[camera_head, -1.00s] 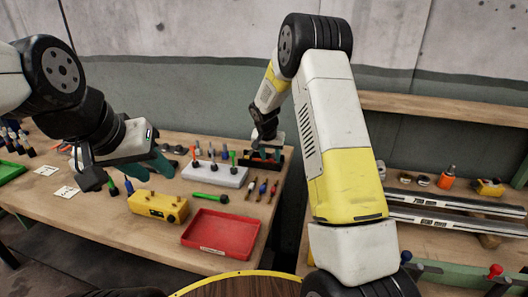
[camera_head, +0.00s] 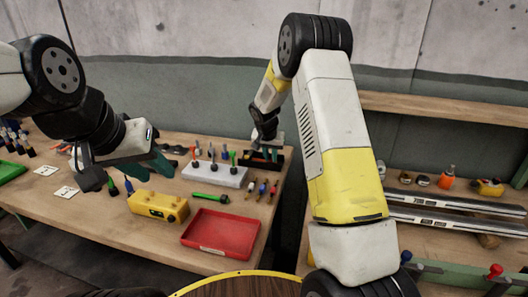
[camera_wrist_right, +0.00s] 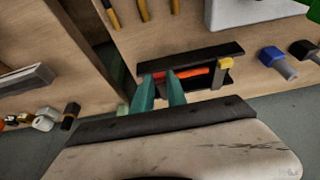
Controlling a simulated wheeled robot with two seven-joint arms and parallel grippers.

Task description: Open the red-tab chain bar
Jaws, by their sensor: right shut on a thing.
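A dark holder (camera_wrist_right: 192,58) lies at the back right corner of the left table. It also shows in the head view (camera_head: 277,163). In the right wrist view a red bar (camera_wrist_right: 196,72) lies along it, with a yellow tab (camera_wrist_right: 225,63) at its right end. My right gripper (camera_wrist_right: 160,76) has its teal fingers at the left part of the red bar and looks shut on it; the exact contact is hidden. It also shows in the head view (camera_head: 263,155). My left gripper (camera_head: 160,166) hangs over the table's left part; its jaw gap is unclear.
A white block (camera_head: 214,175) with several coloured-handled tools stands left of the holder. In front are a green-handled tool (camera_head: 210,196), several small tools, a yellow box (camera_head: 158,206) and a red tray (camera_head: 220,233). The right bench (camera_head: 440,244) carries metal bars.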

